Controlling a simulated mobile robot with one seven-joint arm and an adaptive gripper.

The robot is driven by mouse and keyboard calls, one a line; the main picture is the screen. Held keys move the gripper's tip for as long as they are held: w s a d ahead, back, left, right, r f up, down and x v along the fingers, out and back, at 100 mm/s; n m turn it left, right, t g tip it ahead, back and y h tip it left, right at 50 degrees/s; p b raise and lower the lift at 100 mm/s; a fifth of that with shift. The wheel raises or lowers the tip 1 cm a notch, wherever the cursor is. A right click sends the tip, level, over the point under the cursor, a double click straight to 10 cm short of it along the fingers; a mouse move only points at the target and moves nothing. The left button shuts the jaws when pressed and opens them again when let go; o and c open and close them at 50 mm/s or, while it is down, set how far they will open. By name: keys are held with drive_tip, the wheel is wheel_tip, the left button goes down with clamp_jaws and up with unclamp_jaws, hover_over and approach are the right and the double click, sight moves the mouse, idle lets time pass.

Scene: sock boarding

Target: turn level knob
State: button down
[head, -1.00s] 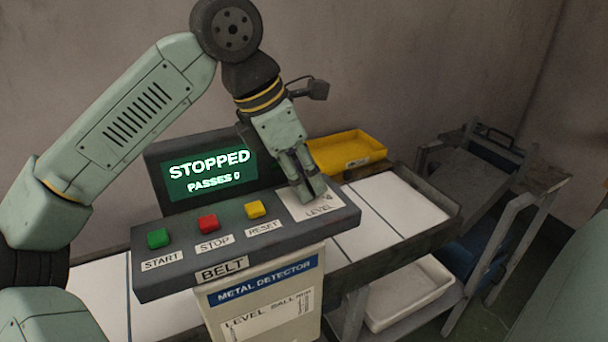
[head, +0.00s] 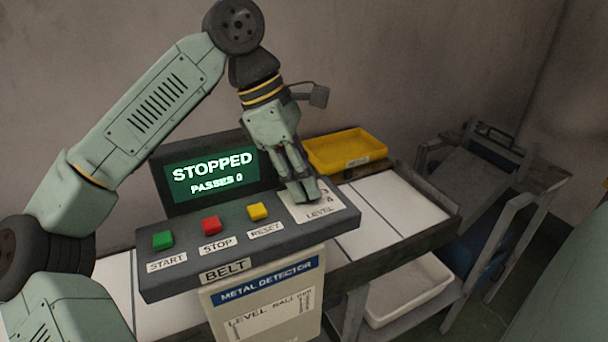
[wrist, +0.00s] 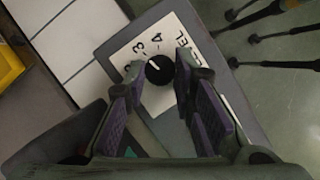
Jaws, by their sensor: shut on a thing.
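The level knob (wrist: 159,70) is a small round black knob with a white pointer line. It stands on a white dial plate (wrist: 143,52) marked LEVEL, with 3 and 4 readable in the wrist view. The pointer is aimed up and left, near the 3. My gripper (wrist: 158,72) is over the knob, with one finger on each side of it, shut on it. In the head view my gripper (head: 307,197) is lowered onto the LEVEL plate (head: 322,209) at the right end of the control panel (head: 200,276), and the fingers hide the knob.
Green START (head: 162,240), red STOP (head: 211,225) and yellow RESET (head: 257,211) buttons sit left of the plate. A screen (head: 212,176) behind reads STOPPED, PASSES 0. A cart (head: 500,180) is at right.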

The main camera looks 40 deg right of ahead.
idle(0.3)
drive_tip(key=c, duration=1.3)
unclamp_jaws()
drive_tip(key=shift+c, duration=0.2)
drive_tip(key=v, duration=1.2)
drive_tip(key=shift+s, duration=0.1)
